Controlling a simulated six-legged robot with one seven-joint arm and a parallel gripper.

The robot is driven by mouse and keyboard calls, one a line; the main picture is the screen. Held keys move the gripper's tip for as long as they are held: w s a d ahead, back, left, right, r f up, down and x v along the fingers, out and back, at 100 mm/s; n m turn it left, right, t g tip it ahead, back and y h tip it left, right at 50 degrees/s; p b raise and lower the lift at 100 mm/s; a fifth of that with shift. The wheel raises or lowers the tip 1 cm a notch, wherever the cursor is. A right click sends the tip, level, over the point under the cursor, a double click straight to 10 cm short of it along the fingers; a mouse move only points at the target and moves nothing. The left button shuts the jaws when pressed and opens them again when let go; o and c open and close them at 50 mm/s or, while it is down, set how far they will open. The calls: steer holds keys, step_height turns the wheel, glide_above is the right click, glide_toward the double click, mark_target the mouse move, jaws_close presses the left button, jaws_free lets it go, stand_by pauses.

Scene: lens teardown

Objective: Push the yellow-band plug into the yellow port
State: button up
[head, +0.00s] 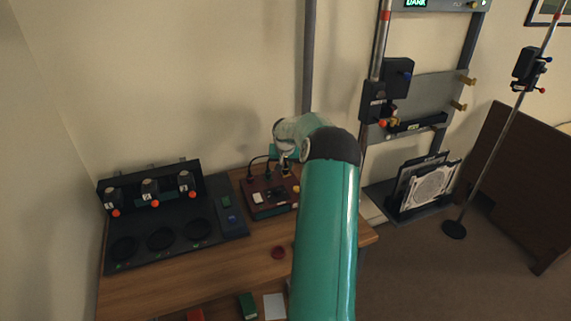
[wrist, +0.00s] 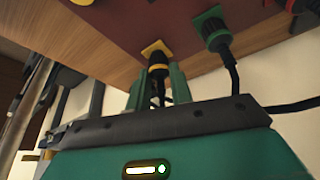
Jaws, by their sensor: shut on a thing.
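The yellow-band plug (wrist: 157,68) is a dark plug with a cable below it, between the two green fingers of my gripper (wrist: 159,80) in the wrist view. My gripper is shut on it. The plug lines up with the yellow port (wrist: 154,48), a yellow square plate on the dark red box. Its front end meets or overlaps the port; how deep it sits I cannot tell. In the head view my arm partly covers the gripper and the right side of the dark red box (head: 262,207).
A green plug (wrist: 215,36) sits at a green port beside the yellow one, its cable running down right. A red connector (wrist: 297,4) is at the top edge. A dark station with round recesses (head: 160,240) stands left of the box.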

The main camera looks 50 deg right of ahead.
steer(key=shift+f, duration=0.15)
steer(key=o, duration=1)
steer(key=v, duration=1.3)
steer(key=shift+s+r, duration=0.15)
steer(key=shift+r, duration=0.2)
steer(key=shift+a, duration=0.15)
